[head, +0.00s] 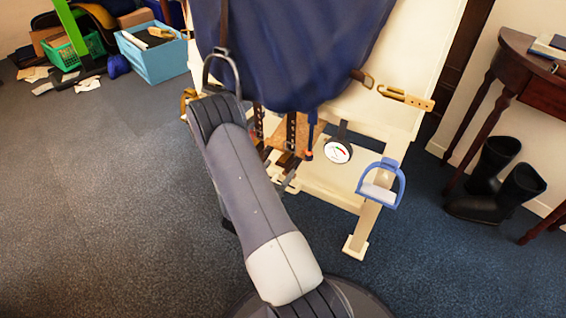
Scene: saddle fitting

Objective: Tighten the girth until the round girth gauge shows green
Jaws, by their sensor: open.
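The round girth gauge (338,151) has a white face with a dark rim and hangs below the blue cloth on the stand. Its face carries small red and green marks; the needle's place is too small to read. Dark girth straps with holes (291,131) hang left of it, beside a blue strap (312,128) with an orange end. My gripper (287,176) is partly hidden by my arm, low beside the straps and left of the gauge. It is open, with nothing visibly held. Whether it touches a strap cannot be told.
A blue stirrup (381,186) hangs right of the gauge, and a tan strap with a buckle (405,97) sticks out above it. The pale wooden stand (362,232) reaches the floor. Black boots (497,180) stand by a dark table (537,78) at right.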

